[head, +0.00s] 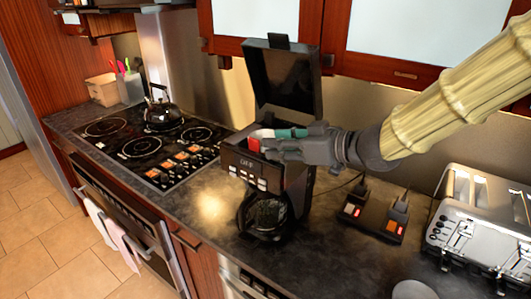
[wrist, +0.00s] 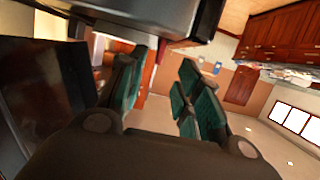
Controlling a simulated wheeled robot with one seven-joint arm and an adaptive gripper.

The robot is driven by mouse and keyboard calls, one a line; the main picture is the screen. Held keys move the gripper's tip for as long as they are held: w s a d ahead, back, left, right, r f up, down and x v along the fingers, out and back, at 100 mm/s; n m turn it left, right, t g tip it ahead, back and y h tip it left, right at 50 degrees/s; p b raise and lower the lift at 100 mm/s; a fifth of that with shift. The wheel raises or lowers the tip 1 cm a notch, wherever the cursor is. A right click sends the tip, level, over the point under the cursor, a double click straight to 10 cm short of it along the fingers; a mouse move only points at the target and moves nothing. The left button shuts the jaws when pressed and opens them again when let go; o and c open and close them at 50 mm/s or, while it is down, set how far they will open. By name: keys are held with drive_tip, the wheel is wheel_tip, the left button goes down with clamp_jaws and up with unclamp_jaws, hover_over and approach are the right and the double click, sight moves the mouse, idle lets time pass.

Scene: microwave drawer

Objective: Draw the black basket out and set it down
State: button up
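The black coffee maker (head: 290,185) stands on the counter with its lid (head: 284,78) raised. I cannot make out the black basket; the top of the machine is partly hidden by my gripper. My gripper (head: 262,142) reaches in from the right, between the raised lid and the front panel, at the top of the machine. A small red patch and a white patch show at its fingertips. In the wrist view my gripper (wrist: 163,72) has its teal-padded fingers apart, with nothing seen between them. The dark lid (wrist: 45,100) is at the left there. The glass carafe (head: 266,213) sits below.
A black kettle (head: 162,112) stands on the cooktop (head: 150,150) at the left. A black device with red lights (head: 372,212) and a steel toaster (head: 480,220) are to the right. Red wall cabinets (head: 375,70) hang behind. The counter (head: 335,255) in front is mostly clear.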

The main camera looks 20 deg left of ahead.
sight(258, 140)
drive_tip(key=shift+w+a+p, duration=0.2)
drive_tip(key=shift+a+p, duration=0.2)
drive_tip(key=shift+a, duration=0.3)
drive_tip(key=p+x, duration=0.1)
drive_tip(key=x, duration=0.2)
drive_tip(key=shift+w+r, duration=0.1)
drive_tip(key=shift+r, duration=0.05)
drive_tip(key=shift+w+a+f+p, duration=0.25)
drive_tip(key=shift+a+p, duration=0.15)
drive_tip(key=shift+a, duration=0.15)
